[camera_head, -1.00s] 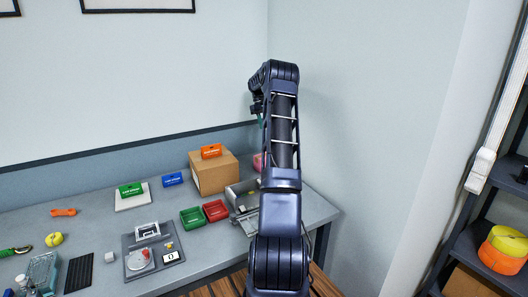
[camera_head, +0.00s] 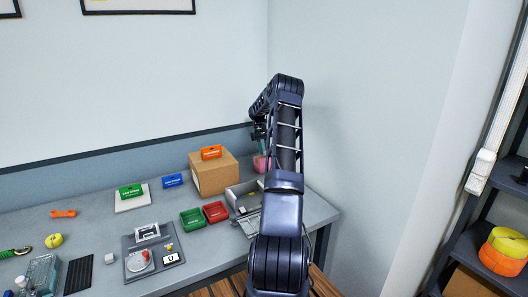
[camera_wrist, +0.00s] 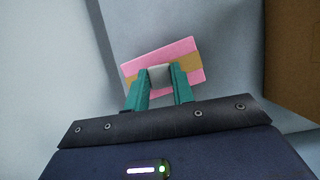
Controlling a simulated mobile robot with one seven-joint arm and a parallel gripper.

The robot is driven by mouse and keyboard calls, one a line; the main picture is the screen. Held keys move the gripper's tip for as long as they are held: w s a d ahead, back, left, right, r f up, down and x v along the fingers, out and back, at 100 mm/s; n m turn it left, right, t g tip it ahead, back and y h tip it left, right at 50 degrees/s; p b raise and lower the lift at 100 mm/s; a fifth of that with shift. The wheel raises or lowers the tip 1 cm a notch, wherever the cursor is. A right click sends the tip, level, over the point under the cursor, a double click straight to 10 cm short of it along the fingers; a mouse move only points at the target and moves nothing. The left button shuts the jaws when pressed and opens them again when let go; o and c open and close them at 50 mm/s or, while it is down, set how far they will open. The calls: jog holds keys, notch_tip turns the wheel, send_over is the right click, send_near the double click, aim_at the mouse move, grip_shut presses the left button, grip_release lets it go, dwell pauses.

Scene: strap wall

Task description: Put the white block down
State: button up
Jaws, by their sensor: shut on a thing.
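My gripper (camera_wrist: 160,84) shows in the wrist view with its two teal fingers shut on a small white block (camera_wrist: 159,73). The block sits between the fingertips. Beyond it is a pink box with a tan band (camera_wrist: 188,48); I cannot tell how far the block is above it, or if they touch. In the head view my gripper (camera_head: 261,139) hangs over the back right of the table, mostly hidden by my arm. The pink box (camera_head: 260,163) peeks out just below it. The held block cannot be made out there.
A cardboard box (camera_head: 217,177) with an orange case on top stands left of the pink box. A grey metal tray (camera_head: 243,197), a green bin (camera_head: 192,218) and a red bin (camera_head: 215,211) are in front.

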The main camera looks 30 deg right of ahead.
jog(key=shift+f, duration=0.25)
jog(key=shift+f, duration=0.15)
jog(key=o, duration=1)
jog(key=shift+c, duration=0.2)
